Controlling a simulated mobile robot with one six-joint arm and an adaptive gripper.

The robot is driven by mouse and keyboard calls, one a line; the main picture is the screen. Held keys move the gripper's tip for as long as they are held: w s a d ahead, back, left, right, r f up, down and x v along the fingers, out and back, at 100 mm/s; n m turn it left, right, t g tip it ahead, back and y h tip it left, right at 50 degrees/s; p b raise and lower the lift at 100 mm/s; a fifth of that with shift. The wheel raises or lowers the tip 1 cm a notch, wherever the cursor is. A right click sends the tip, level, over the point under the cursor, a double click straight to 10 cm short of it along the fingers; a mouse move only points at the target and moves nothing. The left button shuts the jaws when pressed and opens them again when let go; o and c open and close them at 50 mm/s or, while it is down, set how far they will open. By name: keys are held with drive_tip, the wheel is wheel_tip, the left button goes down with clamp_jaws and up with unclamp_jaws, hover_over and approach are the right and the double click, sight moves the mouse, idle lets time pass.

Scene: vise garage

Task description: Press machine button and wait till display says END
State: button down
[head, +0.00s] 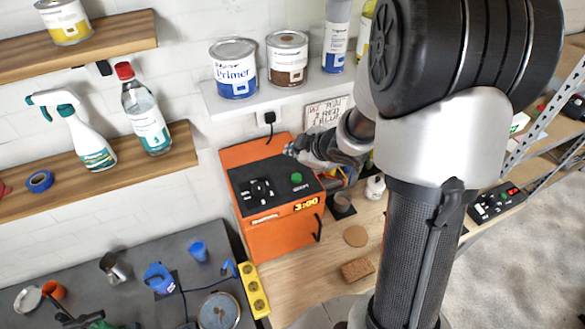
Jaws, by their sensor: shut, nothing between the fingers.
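An orange machine (283,232) with a dark top panel stands on the wooden bench against the wall. A green button (296,178) is on the right part of its top panel. A lit display (306,204) on its front edge reads what looks like 3:00. Black controls (258,190) sit on the left part of the panel. My gripper (292,151) is shut and empty, just behind and above the green button, apart from it in the picture. The exact height of the fingertips over the panel is hard to tell.
A shelf (262,104) with paint cans is above the machine. A cork disc (356,236) and a brown block (358,270) lie on the bench. A second small device (496,204) with a red display stands at right.

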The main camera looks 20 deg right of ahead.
drive_tip(key=b, duration=0.5)
hover_over(294, 178)
wheel_tip(294, 178, down, 6)
drive_tip(key=shift+r, duration=0.15)
drive_tip(key=shift+f+b, duration=0.45)
drive_tip(key=shift+f, duration=0.25)
drive_tip(key=shift+f, duration=0.1)
drive_tip(key=shift+f+b, duration=0.3)
drive_tip(key=shift+f, duration=0.05)
drive_tip(key=shift+f+b, duration=0.4)
drive_tip(key=shift+f, duration=0.05)
idle(0.7)
drive_tip(key=shift+r, duration=0.1)
drive_tip(key=shift+r+p, duration=0.8)
drive_tip(key=shift+p, duration=0.15)
